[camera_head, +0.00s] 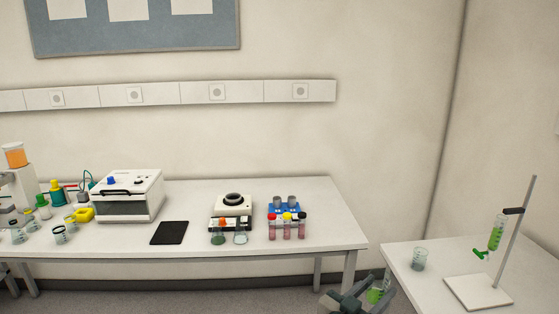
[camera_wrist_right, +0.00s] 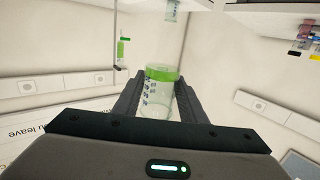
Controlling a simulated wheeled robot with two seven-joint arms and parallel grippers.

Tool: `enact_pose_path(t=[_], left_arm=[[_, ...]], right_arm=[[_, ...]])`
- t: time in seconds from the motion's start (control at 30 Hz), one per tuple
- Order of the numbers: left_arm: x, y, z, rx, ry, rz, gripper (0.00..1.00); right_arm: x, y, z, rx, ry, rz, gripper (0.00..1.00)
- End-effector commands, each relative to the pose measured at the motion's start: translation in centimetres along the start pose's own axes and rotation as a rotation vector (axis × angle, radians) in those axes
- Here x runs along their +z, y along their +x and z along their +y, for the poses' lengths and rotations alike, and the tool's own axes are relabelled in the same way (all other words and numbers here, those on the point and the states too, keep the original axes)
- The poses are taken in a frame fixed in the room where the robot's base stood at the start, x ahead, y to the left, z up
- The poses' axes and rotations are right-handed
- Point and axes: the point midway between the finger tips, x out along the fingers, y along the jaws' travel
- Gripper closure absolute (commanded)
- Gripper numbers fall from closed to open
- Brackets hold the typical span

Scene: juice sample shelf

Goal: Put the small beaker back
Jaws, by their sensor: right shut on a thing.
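The small beaker (camera_head: 375,295) holds green liquid and is low in the head view, off the near left edge of the right table. My right gripper (camera_head: 362,297) is shut around it, partly cut off by the bottom of the frame. In the right wrist view the beaker (camera_wrist_right: 160,97) sits between the two dark fingers, clear with printed marks and a green band at the picture's top end. My left gripper is not in view.
The right table (camera_head: 430,287) bears another clear beaker (camera_head: 419,259) and a stand (camera_head: 478,291) with a green-filled burette (camera_head: 496,236). The left bench (camera_head: 300,257) carries a white machine (camera_head: 128,196), a black pad (camera_head: 170,233), a scale (camera_head: 232,212), a blue rack (camera_head: 284,209), several vials and beakers.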

Motion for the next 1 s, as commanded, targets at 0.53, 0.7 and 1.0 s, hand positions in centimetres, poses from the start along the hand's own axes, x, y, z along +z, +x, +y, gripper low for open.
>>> enact_pose_path(t=[0.53, 0.7, 1.0], left_arm=[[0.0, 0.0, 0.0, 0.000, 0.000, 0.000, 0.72], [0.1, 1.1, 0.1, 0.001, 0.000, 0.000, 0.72], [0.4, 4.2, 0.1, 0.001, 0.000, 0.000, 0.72]], right_arm=[[1.4, -19.6, -1.2, -0.297, -0.016, -0.001, 0.86], [2.2, -21.3, -1.0, -0.321, -0.018, 0.002, 0.86], [5.3, -21.1, -1.0, -0.320, -0.019, 0.002, 0.86]])
